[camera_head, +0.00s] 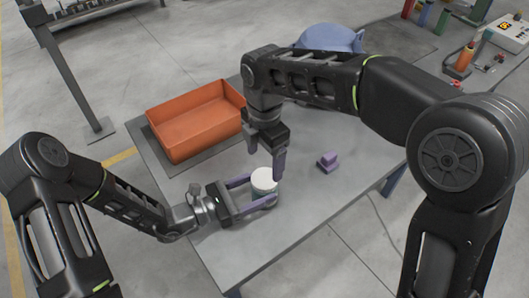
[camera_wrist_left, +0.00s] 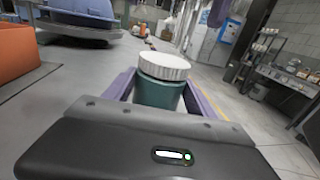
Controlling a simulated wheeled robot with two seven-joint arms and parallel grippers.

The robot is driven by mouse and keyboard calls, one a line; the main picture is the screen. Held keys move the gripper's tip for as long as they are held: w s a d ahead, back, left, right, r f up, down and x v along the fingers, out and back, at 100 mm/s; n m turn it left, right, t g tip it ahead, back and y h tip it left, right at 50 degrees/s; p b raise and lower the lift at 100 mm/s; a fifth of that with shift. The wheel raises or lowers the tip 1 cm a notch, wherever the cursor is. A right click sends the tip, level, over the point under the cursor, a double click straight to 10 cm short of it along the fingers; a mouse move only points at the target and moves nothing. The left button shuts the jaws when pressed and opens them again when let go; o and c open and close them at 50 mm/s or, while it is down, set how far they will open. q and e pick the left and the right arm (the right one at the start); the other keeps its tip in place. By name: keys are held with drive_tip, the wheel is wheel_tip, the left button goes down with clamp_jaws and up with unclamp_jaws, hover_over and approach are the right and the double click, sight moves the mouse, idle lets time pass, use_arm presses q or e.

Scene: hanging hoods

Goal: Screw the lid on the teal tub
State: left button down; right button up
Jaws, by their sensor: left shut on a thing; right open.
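The teal tub (camera_wrist_left: 158,93) stands upright on the table, with the white ribbed lid (camera_wrist_left: 165,66) sitting on top of it. In the head view the lid (camera_head: 264,180) shows as a pale disc and the tub (camera_head: 264,192) is partly hidden. My left gripper (camera_head: 258,193) is shut on the tub from the left, its purple fingers on either side below the lid. My right gripper (camera_head: 268,166) is open, pointing down just above and beside the lid. I cannot tell whether its fingers touch the lid.
An orange bin (camera_head: 196,122) stands on a dark mat at the back left of the table (camera_head: 262,243). A small purple block (camera_head: 328,160) lies to the right of the tub. A blue rounded object (camera_head: 330,38) is behind my right arm. The front of the table is clear.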

sight(265, 178)
wheel_tip(265, 178, down, 7)
drive_tip(key=shift+r, duration=0.2)
idle(0.3)
drive_tip(key=c, duration=1.5)
drive_tip(key=m, duration=2.7)
drive_tip(key=shift+m, duration=0.3)
drive_tip(key=o, duration=1.7)
drive_tip(key=shift+c, duration=0.2)
